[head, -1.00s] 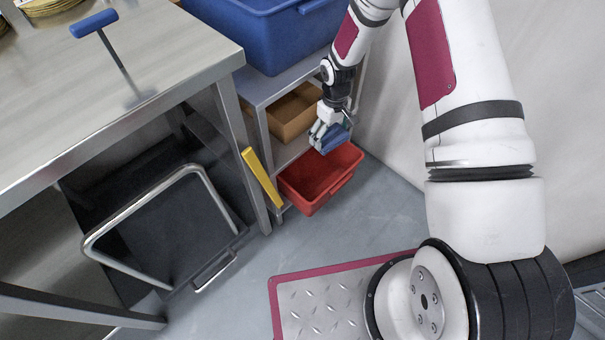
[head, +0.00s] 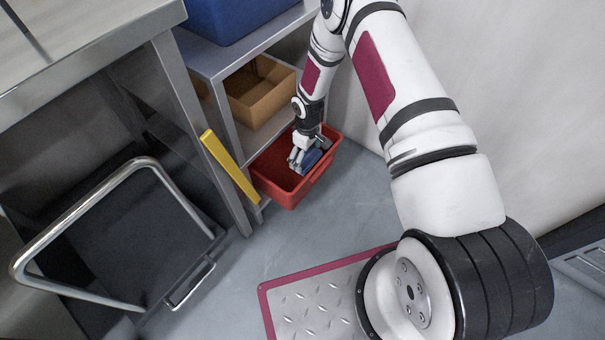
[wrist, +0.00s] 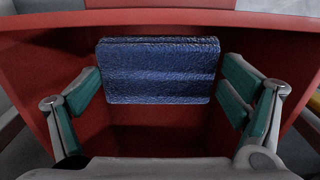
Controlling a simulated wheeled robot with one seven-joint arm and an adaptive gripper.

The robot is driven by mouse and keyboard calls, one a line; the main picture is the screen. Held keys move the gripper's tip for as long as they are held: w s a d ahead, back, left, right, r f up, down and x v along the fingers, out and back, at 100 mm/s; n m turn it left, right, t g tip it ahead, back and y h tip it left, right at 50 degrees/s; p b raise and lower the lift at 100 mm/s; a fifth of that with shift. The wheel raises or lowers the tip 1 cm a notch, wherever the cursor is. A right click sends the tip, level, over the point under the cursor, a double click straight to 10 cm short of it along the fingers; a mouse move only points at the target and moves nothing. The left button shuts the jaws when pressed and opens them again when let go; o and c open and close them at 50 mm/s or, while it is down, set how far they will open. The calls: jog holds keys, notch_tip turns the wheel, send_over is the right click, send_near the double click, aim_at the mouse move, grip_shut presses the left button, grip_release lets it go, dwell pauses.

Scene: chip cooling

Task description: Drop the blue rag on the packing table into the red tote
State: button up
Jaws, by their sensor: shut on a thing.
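The blue rag (wrist: 160,70) shows in the wrist view as a folded, textured block between the two green-padded fingers. In the head view the rag (head: 312,160) is a small blue patch at my gripper (head: 302,160). My gripper, also in the wrist view (wrist: 160,85), is shut on the rag and points down into the red tote. The red tote (head: 270,172) sits low at the shelf unit's right end. Its red walls (wrist: 60,50) surround the fingers and rag in the wrist view. Whether the rag touches the tote floor cannot be told.
A cardboard box (head: 262,98) stands on the shelf left of my arm, with a blue bin (head: 225,15) on top of the unit. A yellow bar (head: 230,167) is at the shelf's front edge. A metal-handled cart (head: 130,235) stands left. The grey floor in front is open.

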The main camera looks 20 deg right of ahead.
notch_tip(320, 180, down, 11)
jog(key=b, duration=0.3)
jog(key=shift+r+b, duration=0.1)
jog(key=shift+b, duration=0.25)
jog(key=shift+f+b, duration=0.5)
jog(key=shift+b, duration=0.05)
jog(key=shift+f, duration=0.15)
jog(key=o, duration=0.8)
jog(key=shift+o, duration=0.2)
